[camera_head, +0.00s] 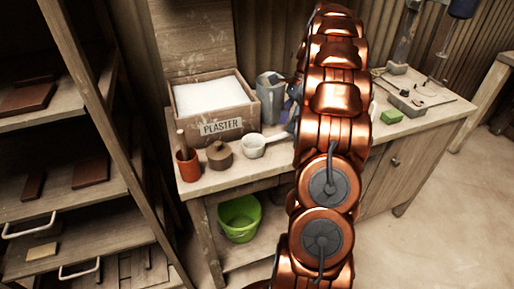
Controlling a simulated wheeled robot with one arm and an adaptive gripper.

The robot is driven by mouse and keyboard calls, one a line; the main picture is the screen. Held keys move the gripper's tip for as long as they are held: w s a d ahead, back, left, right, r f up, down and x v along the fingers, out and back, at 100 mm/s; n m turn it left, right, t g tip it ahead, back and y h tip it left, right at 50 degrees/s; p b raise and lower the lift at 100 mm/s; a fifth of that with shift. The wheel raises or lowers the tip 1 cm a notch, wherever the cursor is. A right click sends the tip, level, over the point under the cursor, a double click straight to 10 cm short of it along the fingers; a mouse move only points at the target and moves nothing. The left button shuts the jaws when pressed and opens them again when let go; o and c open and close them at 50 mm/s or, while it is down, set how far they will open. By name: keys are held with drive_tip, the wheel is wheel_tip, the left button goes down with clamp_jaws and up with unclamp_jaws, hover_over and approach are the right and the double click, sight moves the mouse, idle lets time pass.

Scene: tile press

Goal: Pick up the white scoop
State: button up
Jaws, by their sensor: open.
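The white scoop (253,147) sits on the wooden workbench, in front of the plaster box. Its round bowl is at the left and its handle points right, toward my copper-coloured arm. The far end of the handle is close to the arm's outline in the picture, and I cannot tell what lies behind the arm there. My arm runs up through the middle of the view and hides part of the bench.
On the workbench (225,180) are a box (214,110) marked PLASTER, a brown lidded pot (219,155), a red-orange cup (188,165), a grey jug (270,97) and a green block (391,116). A green bucket (239,217) stands below. A shelf rack (100,113) is at left.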

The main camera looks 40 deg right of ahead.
sight(283, 133)
drive_tip(key=shift+p+x, duration=0.45)
drive_tip(key=shift+x, duration=1.75)
drive_tip(key=shift+a+f, duration=0.2)
drive_tip(key=shift+f, duration=0.1)
clamp_jaws()
